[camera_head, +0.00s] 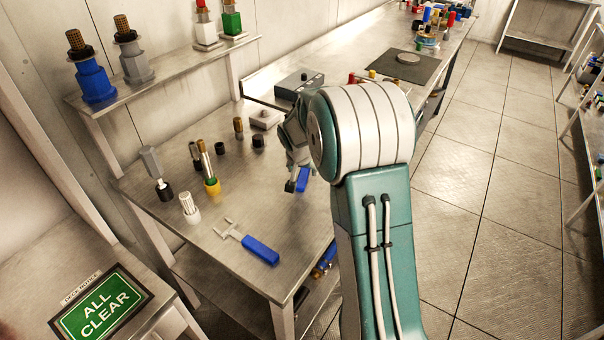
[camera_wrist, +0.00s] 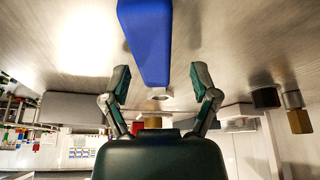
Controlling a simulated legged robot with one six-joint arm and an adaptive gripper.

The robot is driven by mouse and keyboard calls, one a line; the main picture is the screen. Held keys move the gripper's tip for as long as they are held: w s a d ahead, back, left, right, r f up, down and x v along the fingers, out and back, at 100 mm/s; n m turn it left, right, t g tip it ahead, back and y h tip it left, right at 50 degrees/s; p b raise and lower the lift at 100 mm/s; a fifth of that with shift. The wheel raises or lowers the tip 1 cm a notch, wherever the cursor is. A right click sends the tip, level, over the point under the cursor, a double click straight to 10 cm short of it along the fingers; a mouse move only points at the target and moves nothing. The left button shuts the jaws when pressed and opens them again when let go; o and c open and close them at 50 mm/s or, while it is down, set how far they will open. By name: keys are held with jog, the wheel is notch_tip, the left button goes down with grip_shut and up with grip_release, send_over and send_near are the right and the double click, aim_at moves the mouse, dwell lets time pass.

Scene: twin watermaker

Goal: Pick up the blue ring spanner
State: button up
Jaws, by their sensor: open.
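A blue-handled tool, which looks like the blue ring spanner (camera_head: 303,180), lies on the steel bench beside my gripper, partly hidden by my arm in the head view. In the wrist view its blue handle (camera_wrist: 147,40) runs down from the top edge to a small pale metal end with a round opening, between the fingertips. My gripper (camera_wrist: 161,84) is open, with one finger on each side of that end and visible gaps. In the head view my gripper (camera_head: 292,184) is low over the bench. The spanner's far part is cut off in the wrist view.
Another blue-handled tool (camera_head: 260,249) with a forked metal end lies nearer the bench's front. A yellow-based post (camera_head: 212,188), a white ribbed part (camera_head: 189,207) and dark knobs stand left of my gripper. A grey box (camera_head: 299,83) sits behind. Bare bench surrounds the forked tool.

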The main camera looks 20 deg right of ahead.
jog(key=shift+d, duration=0.55)
jog(key=shift+a+f, duration=0.15)
jog(key=shift+a, duration=0.45)
jog(key=shift+d+f, duration=0.1)
jog(key=shift+d, duration=0.3)
jog(key=c, duration=0.7)
jog(key=shift+a, duration=0.1)
grip_shut()
jog(key=shift+a, duration=0.1)
